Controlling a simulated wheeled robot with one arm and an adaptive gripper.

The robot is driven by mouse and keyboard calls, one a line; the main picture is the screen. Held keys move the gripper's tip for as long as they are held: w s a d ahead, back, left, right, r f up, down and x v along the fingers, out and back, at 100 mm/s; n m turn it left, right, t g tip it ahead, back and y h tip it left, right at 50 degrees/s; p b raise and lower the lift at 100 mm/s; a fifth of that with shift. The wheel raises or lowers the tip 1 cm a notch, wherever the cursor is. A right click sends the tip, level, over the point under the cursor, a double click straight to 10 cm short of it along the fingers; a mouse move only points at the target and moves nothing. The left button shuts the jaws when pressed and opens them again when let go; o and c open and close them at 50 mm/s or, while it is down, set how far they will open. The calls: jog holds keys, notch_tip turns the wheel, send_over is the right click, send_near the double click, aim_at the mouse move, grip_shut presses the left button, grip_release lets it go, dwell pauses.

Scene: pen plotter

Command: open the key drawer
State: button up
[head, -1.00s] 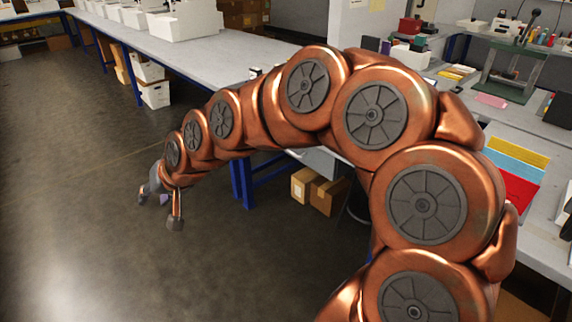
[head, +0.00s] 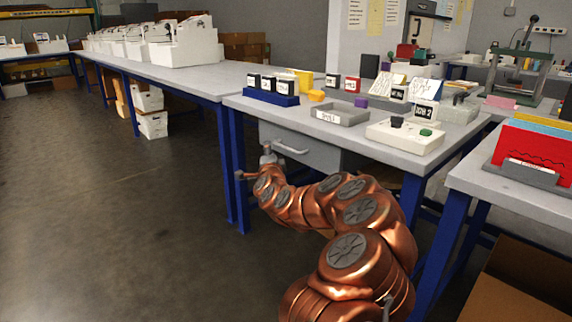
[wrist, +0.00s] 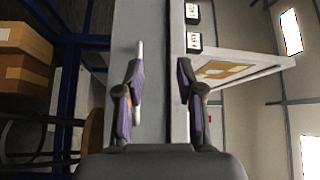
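The drawer (head: 318,155) is a grey box front under the near workbench in the head view. Its pale bar handle (head: 291,147) is on the front face, which looks flush under the tabletop. My gripper (head: 254,165) is in front of the drawer, just left of and below the handle. In the wrist view my gripper (wrist: 158,75) is open, with its two fingers spread. The handle (wrist: 138,60) shows there close to the left finger, which partly hides it. I cannot tell whether they touch. Nothing is seen held between the fingers.
The workbench (head: 235,100) above carries a labelled grey tray (head: 341,114), a blue box holder (head: 271,94) and a white box with buttons (head: 405,136). Blue table legs (head: 238,180) stand left of the drawer. Open floor (head: 110,200) lies to the left.

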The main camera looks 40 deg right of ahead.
aim_at(286, 147)
jog(key=s+d+f+m+g+h+b, duration=0.1)
jog(key=s+d+f+m+g+h, duration=0.15)
jog(key=d, duration=0.25)
jog(key=shift+n+t, duration=0.25)
jog(key=shift+t, duration=0.3)
jog(key=shift+f+b+x, duration=0.15)
jog(key=shift+b+x, duration=0.5)
jog(key=shift+x, duration=1.2)
jog(key=shift+f+b+x, duration=0.15)
jog(key=shift+b+x, duration=0.45)
jog(key=shift+x, duration=1.2)
jog(key=shift+w, duration=0.1)
grip_shut()
